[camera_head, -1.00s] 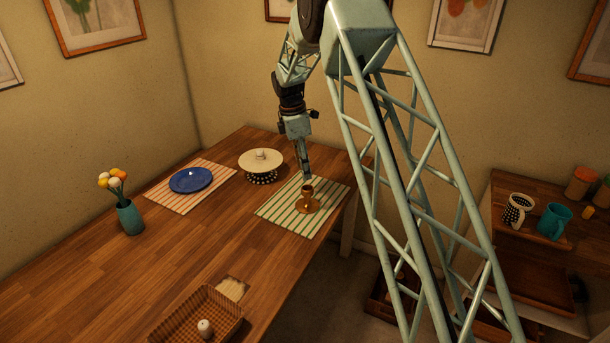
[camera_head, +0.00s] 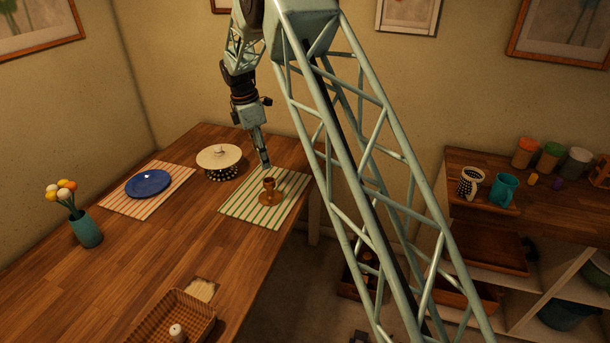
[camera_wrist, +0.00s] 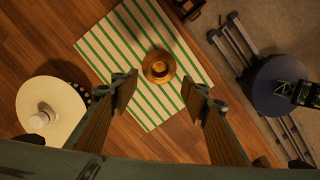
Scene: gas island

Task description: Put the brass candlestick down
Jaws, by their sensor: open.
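The brass candlestick (camera_head: 269,191) stands upright on a green-and-white striped placemat (camera_head: 243,207) on the wooden table. In the wrist view the candlestick (camera_wrist: 158,66) is seen from above, on the placemat (camera_wrist: 110,42). My gripper (camera_head: 265,166) is above and a little behind the candlestick in the head view. In the wrist view my gripper's two fingers (camera_wrist: 163,92) are spread wide apart with nothing between them, and the candlestick lies beyond their tips, apart from both.
A white-lidded dotted pot (camera_head: 222,172) stands left of the placemat. A blue plate (camera_head: 148,183) lies on an orange-striped placemat. A teal vase (camera_head: 86,231) of flowers and a wicker basket (camera_head: 172,325) stand nearer. A shelf with mugs (camera_head: 505,188) is at the right.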

